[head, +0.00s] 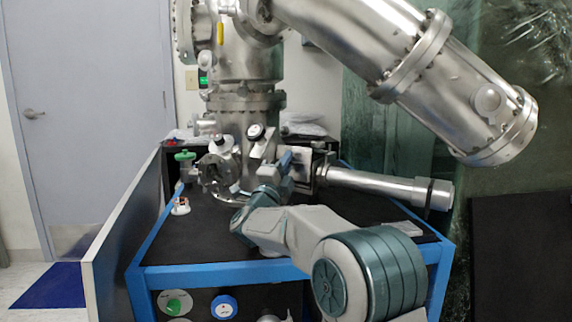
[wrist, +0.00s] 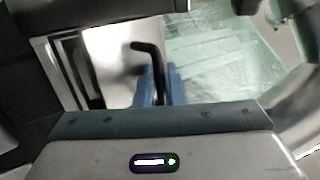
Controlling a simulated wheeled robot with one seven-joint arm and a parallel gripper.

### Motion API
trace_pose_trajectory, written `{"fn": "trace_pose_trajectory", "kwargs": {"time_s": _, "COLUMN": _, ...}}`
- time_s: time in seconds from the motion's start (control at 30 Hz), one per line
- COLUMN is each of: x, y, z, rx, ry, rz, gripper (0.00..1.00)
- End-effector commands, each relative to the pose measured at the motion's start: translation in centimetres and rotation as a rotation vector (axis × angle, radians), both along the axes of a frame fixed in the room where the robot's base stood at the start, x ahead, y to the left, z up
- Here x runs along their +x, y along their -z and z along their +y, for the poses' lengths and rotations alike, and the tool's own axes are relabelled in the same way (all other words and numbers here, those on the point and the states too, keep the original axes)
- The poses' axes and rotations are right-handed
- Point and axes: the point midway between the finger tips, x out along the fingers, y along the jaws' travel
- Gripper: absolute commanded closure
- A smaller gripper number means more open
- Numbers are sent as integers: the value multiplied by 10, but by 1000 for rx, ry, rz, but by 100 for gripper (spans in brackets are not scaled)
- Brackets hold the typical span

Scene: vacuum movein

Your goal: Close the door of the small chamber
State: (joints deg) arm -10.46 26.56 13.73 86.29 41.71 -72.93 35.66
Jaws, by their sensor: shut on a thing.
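My gripper (head: 287,160) reaches over the blue-edged table to the small metal chamber (head: 319,172) at its middle. In the wrist view its blue fingers (wrist: 160,88) are shut on a thin black bent handle (wrist: 150,50), whose upper end sticks out above them. Behind the handle is a bright metal panel, which looks like the chamber door (wrist: 113,50). A pale frame edge and a dark gap (wrist: 70,70) lie to its left. My gripper and wrist hide part of the chamber in the head view, so I cannot tell how far the door stands open.
A horizontal metal cylinder (head: 375,186) extends right from the chamber. A tall steel column (head: 246,120) stands behind, and a large steel tube (head: 450,85) hangs at upper right. A green-topped valve (head: 186,165) stands at left.

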Motion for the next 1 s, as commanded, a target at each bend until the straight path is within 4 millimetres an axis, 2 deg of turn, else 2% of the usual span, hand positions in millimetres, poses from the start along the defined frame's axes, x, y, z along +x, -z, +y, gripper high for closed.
{"fn": "trace_pose_trajectory", "kwargs": {"time_s": 0.2, "x": 1, "y": 3, "z": 0, "rx": 3, "ry": 0, "rz": 5, "gripper": 100}}
{"fn": "trace_pose_trajectory", "kwargs": {"time_s": 0.23, "x": 1, "y": 3, "z": 0, "rx": 3, "ry": 0, "rz": 5, "gripper": 88}}
{"fn": "trace_pose_trajectory", "kwargs": {"time_s": 0.27, "x": 1, "y": 3, "z": 0, "rx": 3, "ry": 0, "rz": 5, "gripper": 84}}
{"fn": "trace_pose_trajectory", "kwargs": {"time_s": 0.67, "x": -2, "y": 5, "z": 1, "rx": 2, "ry": 0, "rz": 7, "gripper": 84}}
{"fn": "trace_pose_trajectory", "kwargs": {"time_s": 0.87, "x": -22, "y": 13, "z": 14, "rx": 1, "ry": -3, "rz": 7, "gripper": 84}}
{"fn": "trace_pose_trajectory", "kwargs": {"time_s": 1.0, "x": -53, "y": 12, "z": 31, "rx": 0, "ry": -5, "rz": 1, "gripper": 84}}
